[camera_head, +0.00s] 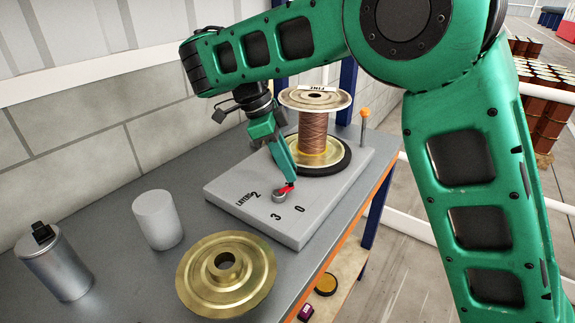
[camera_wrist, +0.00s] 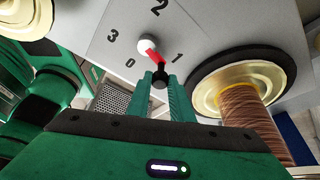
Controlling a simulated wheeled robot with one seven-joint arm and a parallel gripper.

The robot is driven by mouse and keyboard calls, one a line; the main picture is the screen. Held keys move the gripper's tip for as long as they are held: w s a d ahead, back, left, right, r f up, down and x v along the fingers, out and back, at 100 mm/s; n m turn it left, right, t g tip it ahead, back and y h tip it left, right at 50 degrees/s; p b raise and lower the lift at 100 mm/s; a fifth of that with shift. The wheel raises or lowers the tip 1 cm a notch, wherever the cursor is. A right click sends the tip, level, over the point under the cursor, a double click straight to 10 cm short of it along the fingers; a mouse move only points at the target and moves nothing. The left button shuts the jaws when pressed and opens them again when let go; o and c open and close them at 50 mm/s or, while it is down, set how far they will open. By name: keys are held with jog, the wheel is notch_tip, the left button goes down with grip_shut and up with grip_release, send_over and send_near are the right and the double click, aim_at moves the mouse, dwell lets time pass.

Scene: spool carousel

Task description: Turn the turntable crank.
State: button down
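The turntable crank is a short red arm (camera_wrist: 152,54) on a pale round hub (camera_wrist: 146,45), with a black knob (camera_wrist: 159,80) at its outer end. In the head view the hub (camera_head: 279,196) sits on the grey base, and the red arm (camera_head: 287,188) slants up and right. The arm lies between the 0 and 1 marks in the wrist view. My gripper (camera_wrist: 160,82) has its green fingers on both sides of the knob, with no clear gap showing. My gripper (camera_head: 291,181) partly hides the crank in the head view. The black-rimmed turntable (camera_head: 343,164) carries a copper-wire spool (camera_head: 313,132).
A brass flange (camera_head: 256,277), a white cylinder (camera_head: 158,220) and a metal canister (camera_head: 58,267) stand on the bench left of the base. An orange-topped post (camera_head: 364,125) stands behind the turntable. The wall is close behind the bench.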

jog(key=shift+w+a+n, duration=0.1)
jog(key=shift+w+n, duration=0.05)
jog(key=shift+n, duration=0.15)
